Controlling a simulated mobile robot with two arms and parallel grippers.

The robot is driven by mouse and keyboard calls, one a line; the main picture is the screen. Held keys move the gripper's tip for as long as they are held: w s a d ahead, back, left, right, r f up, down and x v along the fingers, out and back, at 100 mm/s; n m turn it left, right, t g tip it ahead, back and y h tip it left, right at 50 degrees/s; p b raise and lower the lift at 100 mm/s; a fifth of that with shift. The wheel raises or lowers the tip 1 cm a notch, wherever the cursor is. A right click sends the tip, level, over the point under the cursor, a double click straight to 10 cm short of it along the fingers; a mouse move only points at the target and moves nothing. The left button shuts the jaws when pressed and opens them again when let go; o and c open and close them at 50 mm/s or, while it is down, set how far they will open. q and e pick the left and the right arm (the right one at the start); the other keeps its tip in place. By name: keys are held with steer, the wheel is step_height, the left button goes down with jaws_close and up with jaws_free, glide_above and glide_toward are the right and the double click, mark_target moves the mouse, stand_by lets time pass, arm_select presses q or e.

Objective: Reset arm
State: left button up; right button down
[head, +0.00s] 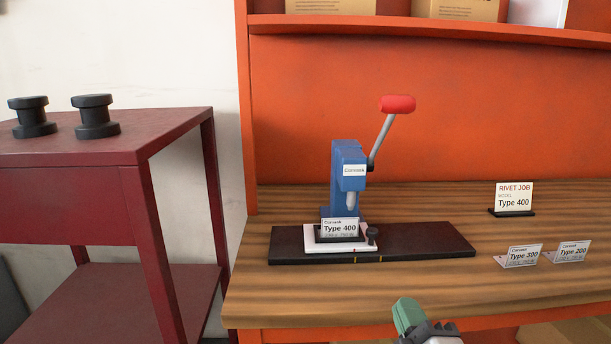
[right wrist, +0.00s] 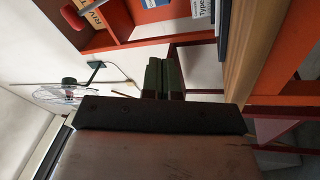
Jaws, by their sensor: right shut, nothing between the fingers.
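My right gripper (head: 408,316), with green fingertips, shows at the bottom of the head view, in front of the bench's front edge. In the right wrist view its green fingers (right wrist: 163,76) are together with nothing between them. The blue press (head: 347,185) stands on the bench with its grey lever and red handle (head: 398,104) raised to the right. A Type 400 label (head: 340,228) stands at the press's white base (head: 313,243), on a dark board (head: 440,243). The gripper is apart from the press. My left gripper is not in view.
The wooden bench (head: 270,295) has an orange back panel and an upper shelf (head: 400,27) with boxes. A Rivet Job card (head: 514,196) and Type 300 (head: 523,256) and Type 200 (head: 571,252) labels stand right. A dark red table (head: 70,150) with two black spools is left.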

steer(key=s+d+f+m+g+h, duration=0.2)
steer(key=s+f+m+g, duration=0.2)
steer(key=f, duration=0.5)
steer(key=s+d+f+m+g+h, duration=0.1)
steer(key=s+d+f+m+g, duration=0.3)
steer(key=f, duration=0.5)
steer(key=s+f+m+g, duration=0.5)
steer(key=s+f+g, duration=0.45)
steer(key=s, duration=0.45)
step_height(320, 180, down, 30)
steer(key=s, duration=0.3)
arm_select(q)
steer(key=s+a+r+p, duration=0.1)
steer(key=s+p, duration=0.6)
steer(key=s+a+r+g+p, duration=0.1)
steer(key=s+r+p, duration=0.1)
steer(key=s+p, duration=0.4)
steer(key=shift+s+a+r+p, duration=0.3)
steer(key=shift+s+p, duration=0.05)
steer(key=shift+p, duration=0.5)
arm_select(e)
steer(key=s+d+r+g, duration=0.1)
steer(key=s, duration=0.6)
steer(key=s+d+r+g, duration=0.1)
steer(key=s, duration=0.5)
steer(key=shift+s+d+r, duration=0.25)
steer(key=shift+s+r, duration=0.05)
steer(key=shift+s, duration=0.05)
